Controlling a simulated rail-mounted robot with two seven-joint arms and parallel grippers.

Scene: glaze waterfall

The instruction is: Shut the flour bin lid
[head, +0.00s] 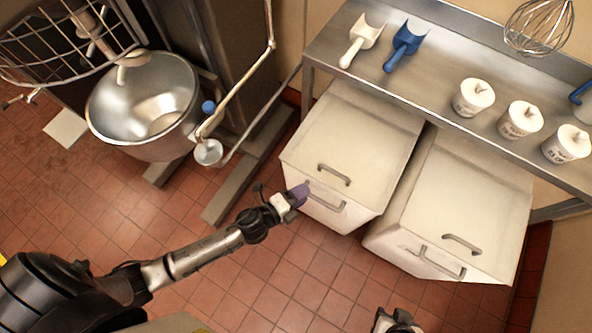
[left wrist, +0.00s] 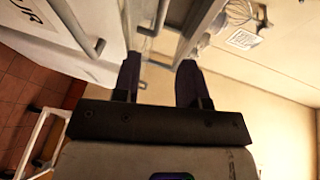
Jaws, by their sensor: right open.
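Two white bins stand under the steel table, a left bin (head: 340,140) and a right bin (head: 465,195). I cannot read which one holds flour. Each has a pale sloping top with a grey handle and a second handle on its front. Both lids look down in the head view; a small gap would not show. My left gripper (head: 299,194) is at the left bin's front left corner, beside its front handle (head: 325,200). In the left wrist view its fingers (left wrist: 159,80) are apart, nothing held between them. My right gripper (head: 398,321) is open at the bottom edge, partly cut off.
The steel table (head: 425,65) overhangs the bins and bears a white scoop (head: 361,42), a blue scoop (head: 406,44) and white tubs. A mixer bowl (head: 145,105) and its metal frame stand left of the bins. The tiled floor in front is clear.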

